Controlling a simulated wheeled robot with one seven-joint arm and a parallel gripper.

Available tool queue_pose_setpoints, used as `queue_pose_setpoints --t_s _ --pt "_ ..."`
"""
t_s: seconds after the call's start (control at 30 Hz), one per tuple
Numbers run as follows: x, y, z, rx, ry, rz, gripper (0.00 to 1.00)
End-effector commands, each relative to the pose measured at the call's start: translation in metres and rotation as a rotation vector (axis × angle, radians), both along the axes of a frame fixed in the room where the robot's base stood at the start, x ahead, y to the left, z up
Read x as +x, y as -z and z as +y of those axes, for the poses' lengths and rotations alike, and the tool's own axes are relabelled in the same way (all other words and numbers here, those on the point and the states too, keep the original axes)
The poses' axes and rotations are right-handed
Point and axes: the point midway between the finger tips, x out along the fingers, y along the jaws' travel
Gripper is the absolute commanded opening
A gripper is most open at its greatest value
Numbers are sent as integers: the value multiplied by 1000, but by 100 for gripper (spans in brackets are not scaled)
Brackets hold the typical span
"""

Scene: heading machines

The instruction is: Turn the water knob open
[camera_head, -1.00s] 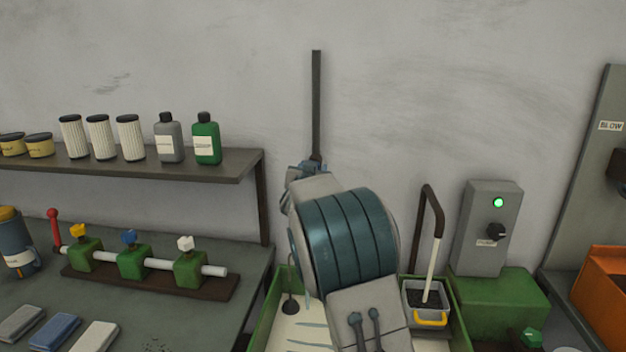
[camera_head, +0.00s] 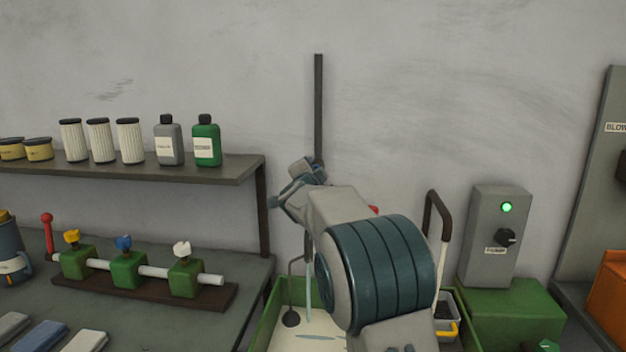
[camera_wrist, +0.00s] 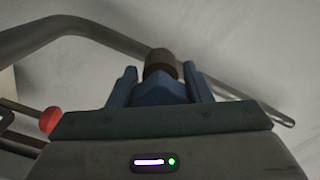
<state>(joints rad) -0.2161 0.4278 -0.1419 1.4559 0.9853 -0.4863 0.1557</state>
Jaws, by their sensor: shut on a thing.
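My gripper (camera_head: 296,184) is at the foot of a dark vertical pipe (camera_head: 318,105) on the wall. In the wrist view its two blue-grey fingers (camera_wrist: 162,76) stand on either side of a round dark brown piece (camera_wrist: 160,63), which looks like the water knob. The gripper is shut on it. In the head view the knob is hidden by my gripper and wrist. A thin pale blue vertical streak (camera_head: 308,275), which looks like running water, shows below the gripper, over the green-rimmed tray (camera_head: 265,318). How far the knob is turned cannot be told.
A bench at left holds a manifold with yellow (camera_head: 72,237), blue (camera_head: 124,243) and white (camera_head: 182,249) knobs. A shelf (camera_head: 190,172) with bottles is above it. A grey switch box (camera_head: 488,265) with a green light stands at right. A dark-handled tool (camera_head: 437,215) stands near my arm.

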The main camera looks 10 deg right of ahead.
Motion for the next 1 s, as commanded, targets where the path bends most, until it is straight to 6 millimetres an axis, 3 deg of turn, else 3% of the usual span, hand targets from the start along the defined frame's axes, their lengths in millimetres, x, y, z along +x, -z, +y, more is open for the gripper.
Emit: queue_pose_setpoints --t_s 0.4,0.93,0.97,1.0 --pt "0 -1 0 171 0 -57 22" --pt "0 -1 0 194 0 -63 22" --pt "0 -1 0 194 0 -63 48" --pt "0 -1 0 194 0 -63 59"
